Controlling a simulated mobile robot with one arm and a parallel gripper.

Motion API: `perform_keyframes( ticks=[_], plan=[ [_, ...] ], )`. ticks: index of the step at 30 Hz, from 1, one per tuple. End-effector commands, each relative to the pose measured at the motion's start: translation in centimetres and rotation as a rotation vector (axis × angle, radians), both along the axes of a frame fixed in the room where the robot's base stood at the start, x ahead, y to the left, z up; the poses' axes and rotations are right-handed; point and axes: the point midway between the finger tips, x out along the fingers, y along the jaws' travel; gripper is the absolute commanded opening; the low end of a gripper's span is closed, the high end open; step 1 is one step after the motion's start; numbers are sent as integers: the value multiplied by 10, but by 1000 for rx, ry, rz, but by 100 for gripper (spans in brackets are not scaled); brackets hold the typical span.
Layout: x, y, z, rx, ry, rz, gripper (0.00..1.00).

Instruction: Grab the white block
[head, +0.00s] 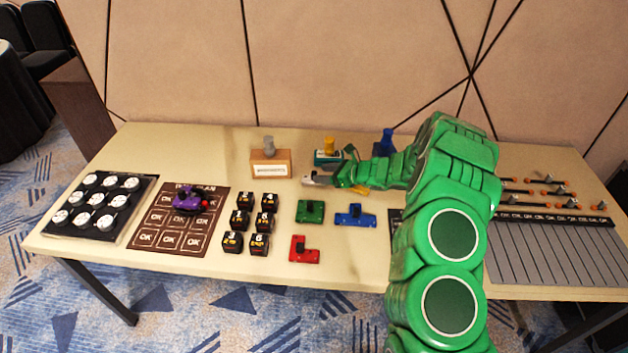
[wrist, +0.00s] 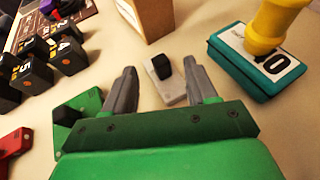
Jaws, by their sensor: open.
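The white block (wrist: 172,97) is a small pale piece with a black knob on top. In the wrist view it lies on the table between the two grey fingers of my gripper (wrist: 160,72), with gaps on both sides. In the head view the white block (head: 312,181) shows at the tip of my gripper (head: 338,178), partly covered by it. My gripper is open and holds nothing. I cannot tell how far the fingertips are above the table.
A wooden box (head: 270,164) stands behind the block. A teal box (wrist: 228,62) with a yellow peg is close on the right. Green (head: 310,212), blue (head: 355,215) and red (head: 303,250) pieces lie in front. Several black cubes (head: 238,220) stand to the left.

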Motion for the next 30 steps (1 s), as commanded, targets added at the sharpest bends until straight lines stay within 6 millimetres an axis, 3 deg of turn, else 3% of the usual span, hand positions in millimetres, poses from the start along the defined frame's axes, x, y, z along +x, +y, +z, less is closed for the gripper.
perform_keyframes(
  ticks=[6,14,25,30],
  plan=[
    [7,18,-7,-1,-2,2,57],
    [9,19,-7,0,-3,0,57],
    [8,19,-7,0,-3,1,2],
    [8,19,-7,-1,-3,0,0]
  ],
)
